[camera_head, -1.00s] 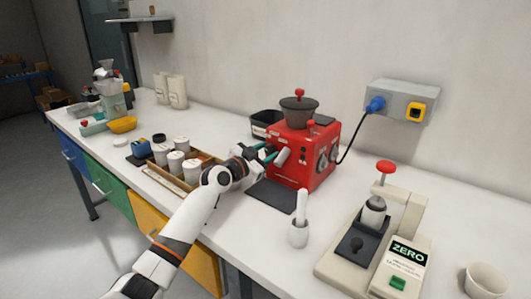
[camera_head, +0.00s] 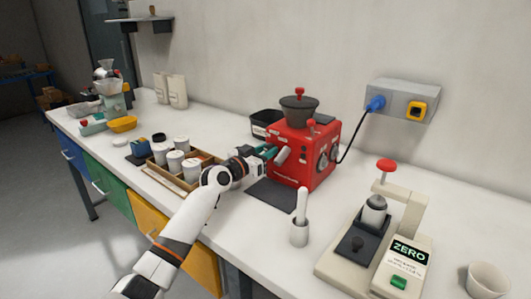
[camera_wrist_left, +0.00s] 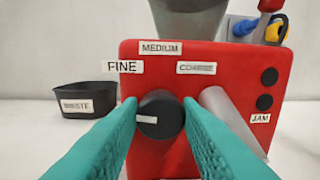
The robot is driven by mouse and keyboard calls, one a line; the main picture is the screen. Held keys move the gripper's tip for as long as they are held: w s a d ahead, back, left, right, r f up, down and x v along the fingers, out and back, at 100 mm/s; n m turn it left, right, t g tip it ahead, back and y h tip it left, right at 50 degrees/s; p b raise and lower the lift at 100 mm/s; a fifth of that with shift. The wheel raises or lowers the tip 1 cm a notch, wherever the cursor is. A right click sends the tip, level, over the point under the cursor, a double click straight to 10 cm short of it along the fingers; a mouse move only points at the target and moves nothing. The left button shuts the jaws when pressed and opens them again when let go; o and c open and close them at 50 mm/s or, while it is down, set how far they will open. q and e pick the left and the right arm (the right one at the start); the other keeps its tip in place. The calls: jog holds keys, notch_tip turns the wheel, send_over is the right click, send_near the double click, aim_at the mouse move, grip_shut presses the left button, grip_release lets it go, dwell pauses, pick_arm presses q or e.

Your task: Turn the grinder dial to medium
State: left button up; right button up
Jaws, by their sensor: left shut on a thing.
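The red grinder (camera_head: 318,160) stands on the bench, with a dark hopper on top. Its front carries a round black dial (camera_wrist_left: 163,108) in the left wrist view, with a pale mark on its left side. A FINE label (camera_wrist_left: 122,67) is at the dial's upper left, a MEDIUM label (camera_wrist_left: 160,48) above it and a COARSE label (camera_wrist_left: 196,68) at its upper right. My left gripper (camera_head: 269,152) is at the grinder's front, its teal fingers shut on the dial's left and right sides. The dial is hidden in the head view. My right gripper is not in view.
A pale spout (camera_wrist_left: 226,115) sticks out just right of the dial. A black WASTE bin (camera_wrist_left: 86,100) stands to the left. A wooden tray (camera_head: 196,186) with several white jars lies near my left arm.

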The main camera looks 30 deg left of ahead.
pick_arm(q)
jog(key=shift+f+n+p, duration=0.1)
jog(key=shift+n+p, duration=0.55)
jog(key=shift+n, duration=3.15)
jog(key=o, duration=0.7)
jog(key=s, duration=0.8)
jog(key=s+a, duration=0.1)
jog(key=s, duration=0.3)
jog(key=shift+a+f+b, duration=0.1)
jog(key=shift+f+b, duration=0.15)
jog(key=shift+b, duration=0.05)
